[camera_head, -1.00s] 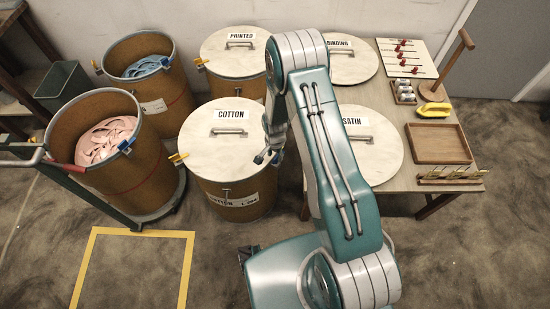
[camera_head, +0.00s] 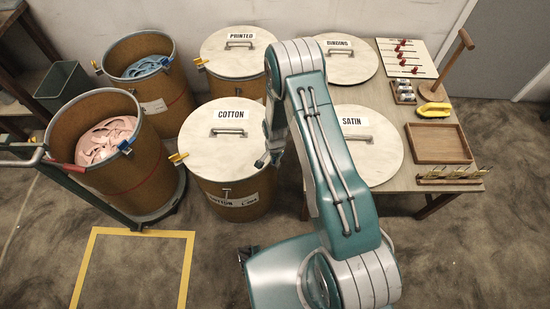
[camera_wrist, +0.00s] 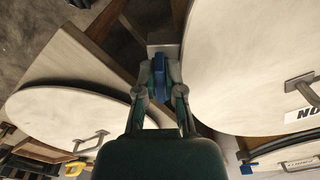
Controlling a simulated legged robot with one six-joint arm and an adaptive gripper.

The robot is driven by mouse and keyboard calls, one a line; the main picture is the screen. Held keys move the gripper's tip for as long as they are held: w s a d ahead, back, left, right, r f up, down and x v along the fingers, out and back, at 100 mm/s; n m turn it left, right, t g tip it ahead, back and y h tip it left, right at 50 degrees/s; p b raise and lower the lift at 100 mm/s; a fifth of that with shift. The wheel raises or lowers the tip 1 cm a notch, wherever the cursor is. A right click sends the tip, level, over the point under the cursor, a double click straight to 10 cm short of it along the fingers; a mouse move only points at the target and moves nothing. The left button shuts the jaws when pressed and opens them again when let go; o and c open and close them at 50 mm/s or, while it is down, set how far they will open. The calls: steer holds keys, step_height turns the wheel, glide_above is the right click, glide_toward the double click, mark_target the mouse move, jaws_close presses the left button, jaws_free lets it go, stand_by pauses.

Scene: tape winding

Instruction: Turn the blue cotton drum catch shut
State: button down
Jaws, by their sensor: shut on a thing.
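The cotton drum (camera_head: 232,195) stands upright in the middle of the head view, with a pale lid (camera_head: 205,135) labelled COTTON lying on it. Its lid (camera_wrist: 235,60) fills the right of the wrist view, the label upside down. My gripper (camera_head: 264,162) is at the right rim of this drum. In the wrist view my gripper (camera_wrist: 159,80) is shut on the blue catch (camera_wrist: 159,70), one finger on each side. The catch stands beside the lid's edge. In the head view the catch is hidden behind my gripper, and I cannot tell its exact angle.
The satin lid (camera_head: 375,150) lies close on the right. A yellow catch (camera_head: 178,157) sticks out at the cotton drum's left. The printed drum (camera_head: 228,50) stands behind; open drums (camera_head: 110,165) stand left. A table (camera_head: 400,186) carries a wooden tray (camera_head: 438,158).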

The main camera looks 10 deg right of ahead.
steer(key=shift+n, duration=0.3)
steer(key=n, duration=0.4)
steer(key=shift+d, duration=0.1)
steer(key=n, duration=0.5)
steer(key=shift+d, duration=0.1)
steer(key=n, duration=0.4)
steer(key=shift+d, duration=0.15)
steer(key=shift+w+n, duration=0.1)
steer(key=shift+n, duration=2)
steer(key=c, duration=0.8)
jaws_free()
steer(key=shift+o, duration=0.2)
